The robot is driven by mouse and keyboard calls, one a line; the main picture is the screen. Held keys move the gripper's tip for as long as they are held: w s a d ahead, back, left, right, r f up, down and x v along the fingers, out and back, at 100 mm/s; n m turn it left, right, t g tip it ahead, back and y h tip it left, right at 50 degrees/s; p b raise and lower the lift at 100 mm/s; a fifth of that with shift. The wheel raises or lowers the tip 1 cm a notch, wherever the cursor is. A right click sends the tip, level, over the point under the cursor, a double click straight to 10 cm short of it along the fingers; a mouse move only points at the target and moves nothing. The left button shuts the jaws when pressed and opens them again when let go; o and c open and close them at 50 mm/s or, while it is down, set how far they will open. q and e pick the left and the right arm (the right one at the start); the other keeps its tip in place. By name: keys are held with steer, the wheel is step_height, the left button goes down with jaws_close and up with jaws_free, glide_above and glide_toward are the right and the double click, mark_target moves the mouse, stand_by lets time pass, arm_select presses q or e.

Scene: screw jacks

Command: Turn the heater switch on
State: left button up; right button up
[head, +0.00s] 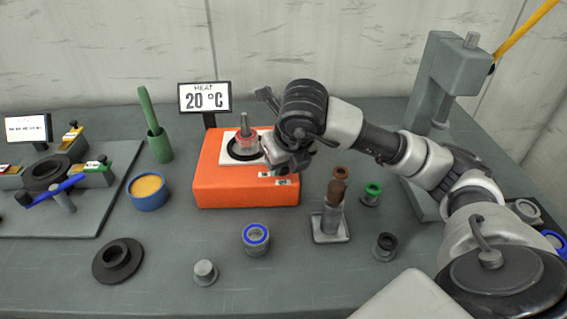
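The heater is an orange box (230,185) on the table with a white plate on top. A red-rimmed clear cup (246,144) with a grey stem stands on that plate. Behind it, a display (205,97) reads HEAT 20 °C. My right gripper (284,162) reaches in from the right and is at the heater's right end, by small white labels (283,182) on its front edge. The switch itself cannot be made out; the gripper covers that area. Whether the fingers are open or touch anything cannot be told. My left gripper is out of view.
A blue pot (148,192) and a green mortar (159,145) with pestle stand left of the heater. A stand with a brown handle (336,193), small ringed cups and a grey press (445,80) are to the right. A blue-ringed cup (256,238) stands in front.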

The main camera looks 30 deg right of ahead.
steer(key=shift+r, duration=0.1)
stand_by(0.4)
steer(key=o, duration=0.9)
steer(key=v, duration=1)
steer(key=shift+s+r+p, duration=0.2)
steer(key=shift+r+p, duration=0.1)
steer(key=shift+p, duration=0.05)
